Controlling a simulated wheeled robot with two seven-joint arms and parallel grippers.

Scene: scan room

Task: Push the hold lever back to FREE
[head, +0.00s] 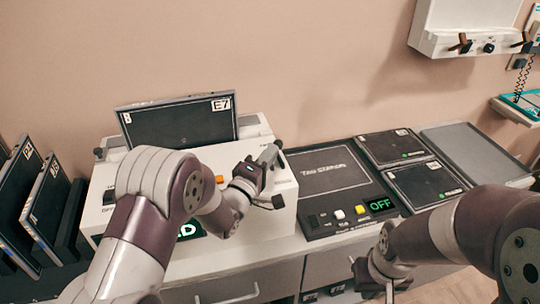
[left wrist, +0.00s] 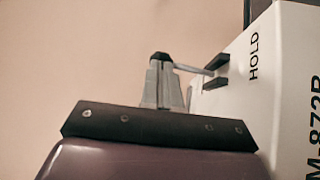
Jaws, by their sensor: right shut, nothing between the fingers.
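The hold lever (head: 268,154) stands at the right end of the white reader (head: 284,187), a grey arm with a dark end. In the left wrist view its dark mount seems to sit beside the printed word HOLD (left wrist: 254,57); no FREE mark shows. My left gripper (head: 266,168) is at the lever; its grey fingers (left wrist: 163,82) look close together, seemingly shut. Whether they touch the lever I cannot tell. My left arm hides much of the reader front, and only the end of its green display (head: 190,229) shows. My right gripper (head: 378,287) is shut and empty at the lower right.
A dark plate marked E7 (head: 180,122) stands in the reader. To the right lie a tag station (head: 325,168) with a green OFF display (head: 381,204), dark plates (head: 393,146) and a grey tray (head: 475,150). Dark plates (head: 45,195) lean in a rack at left.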

